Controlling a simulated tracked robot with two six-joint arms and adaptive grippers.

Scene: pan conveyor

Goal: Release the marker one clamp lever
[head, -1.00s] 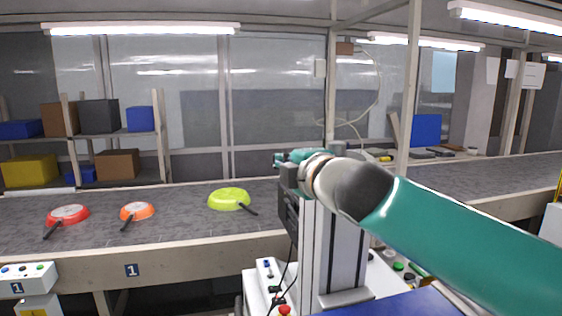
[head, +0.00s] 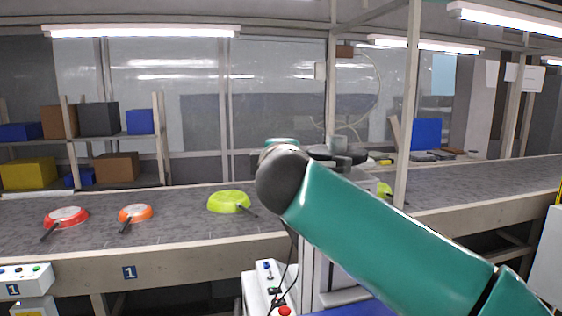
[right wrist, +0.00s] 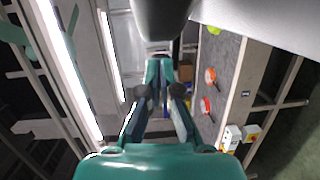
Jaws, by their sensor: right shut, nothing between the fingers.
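A small "1" marker (head: 129,272) is on the front of the conveyor's side rail. A white control box (head: 22,278), also labelled "1", stands at the lower left edge with several small coloured buttons. I cannot make out a clamp lever in either view. In the right wrist view my right gripper (right wrist: 162,88) is shut and empty, away from the conveyor edge and the control boxes (right wrist: 232,137). In the head view my right arm hides or blurs together with its gripper. My left gripper is not in view.
The conveyor (head: 190,240) carries a red pan (head: 66,216), an orange pan (head: 135,212) and a lime pan (head: 228,201); another lime object (head: 385,190) shows partly beside a post (head: 407,120). A shelf (head: 115,137) with boxes stands behind at the left.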

